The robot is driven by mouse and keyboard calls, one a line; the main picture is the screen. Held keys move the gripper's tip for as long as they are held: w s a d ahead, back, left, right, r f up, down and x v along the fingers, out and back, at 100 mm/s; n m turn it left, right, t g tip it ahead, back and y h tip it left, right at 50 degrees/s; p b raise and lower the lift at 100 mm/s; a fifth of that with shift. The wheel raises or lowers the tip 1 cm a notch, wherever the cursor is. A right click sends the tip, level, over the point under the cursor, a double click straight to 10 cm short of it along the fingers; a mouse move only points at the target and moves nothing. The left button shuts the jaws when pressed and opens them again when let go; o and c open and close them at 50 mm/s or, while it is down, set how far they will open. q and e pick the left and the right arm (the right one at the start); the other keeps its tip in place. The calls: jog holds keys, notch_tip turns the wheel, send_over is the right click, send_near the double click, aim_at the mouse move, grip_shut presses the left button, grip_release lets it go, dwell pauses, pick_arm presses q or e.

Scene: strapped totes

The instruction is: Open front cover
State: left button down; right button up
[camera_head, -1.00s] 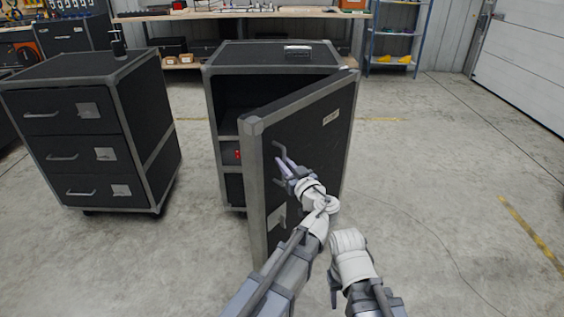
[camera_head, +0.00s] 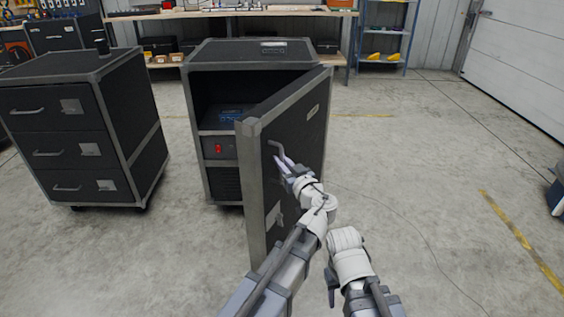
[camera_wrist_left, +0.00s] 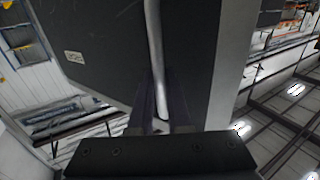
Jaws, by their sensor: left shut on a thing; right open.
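The front cover (camera_head: 304,125) is a black door with grey edging, standing well ajar on the black case (camera_head: 250,52) in the head view. Through the gap I see the dark inside, with a device (camera_head: 219,148) bearing a red switch. My left gripper (camera_head: 284,163) is shut on the door's handle (camera_head: 274,147). In the left wrist view the handle (camera_wrist_left: 153,50) is a pale bar running down between the fingers, in front of the dark door panel (camera_wrist_left: 185,45). My right gripper (camera_head: 332,285) hangs low, apart from the door; its fingers are only partly visible.
A black drawer case (camera_head: 75,130) with several drawers stands to the left. A workbench (camera_head: 200,14) and a blue shelf rack (camera_head: 385,32) stand behind. The concrete floor right of the door is clear apart from a thin cable and yellow line.

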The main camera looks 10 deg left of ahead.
pick_arm(q)
jog(key=c, duration=0.9)
grip_release()
jog(key=shift+o, duration=0.2)
jog(key=shift+r, duration=0.15)
